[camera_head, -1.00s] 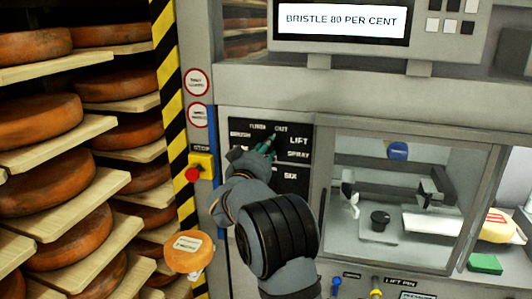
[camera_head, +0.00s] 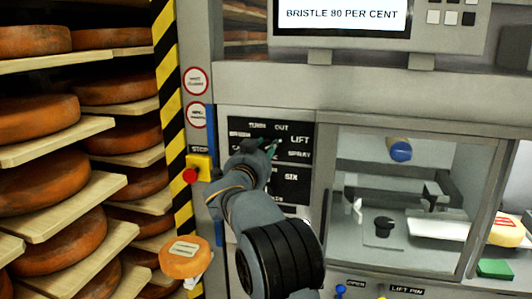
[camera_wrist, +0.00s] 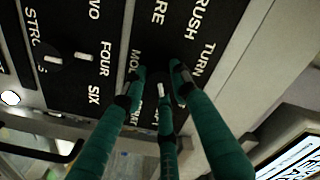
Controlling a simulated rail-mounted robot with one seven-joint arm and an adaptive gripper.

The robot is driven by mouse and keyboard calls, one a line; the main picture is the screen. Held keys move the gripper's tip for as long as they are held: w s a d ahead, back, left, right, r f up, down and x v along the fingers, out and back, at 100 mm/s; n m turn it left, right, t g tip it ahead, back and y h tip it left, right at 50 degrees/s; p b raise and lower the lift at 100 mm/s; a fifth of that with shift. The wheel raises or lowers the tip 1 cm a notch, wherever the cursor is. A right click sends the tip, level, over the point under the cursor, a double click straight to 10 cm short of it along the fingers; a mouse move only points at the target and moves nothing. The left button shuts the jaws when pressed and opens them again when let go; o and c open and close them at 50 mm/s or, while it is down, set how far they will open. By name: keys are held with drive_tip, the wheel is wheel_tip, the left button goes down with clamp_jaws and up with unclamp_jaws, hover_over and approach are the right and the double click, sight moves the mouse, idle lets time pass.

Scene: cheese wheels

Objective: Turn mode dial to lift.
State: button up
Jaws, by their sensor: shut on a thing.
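The mode dial (camera_wrist: 160,89) is a small dark knob with a white mark, on a black panel lettered BRUSH, TURN, OUT, LIFT and SPRAY. My gripper (camera_wrist: 160,82) has green fingers with dark tips, closed around the dial in the wrist view. In the head view my gripper (camera_head: 271,147) is at the panel's upper middle, left of the LIFT label (camera_head: 299,140). My wrist and fingers hide the dial there. I cannot tell which label the white mark points to. The display (camera_head: 341,14) reads BRISTLE 80 PER CENT.
A second dial (camera_wrist: 55,59) labelled FOUR and SIX is beside the mode dial. A red stop button (camera_head: 190,175) on a yellow box is left of the panel. Cheese wheels on shelves (camera_head: 40,150) fill the left. A windowed chamber (camera_head: 395,200) is on the right.

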drive_tip(key=shift+f, duration=0.15)
idle(0.3)
drive_tip(key=o, duration=1.1)
drive_tip(key=v, duration=1.2)
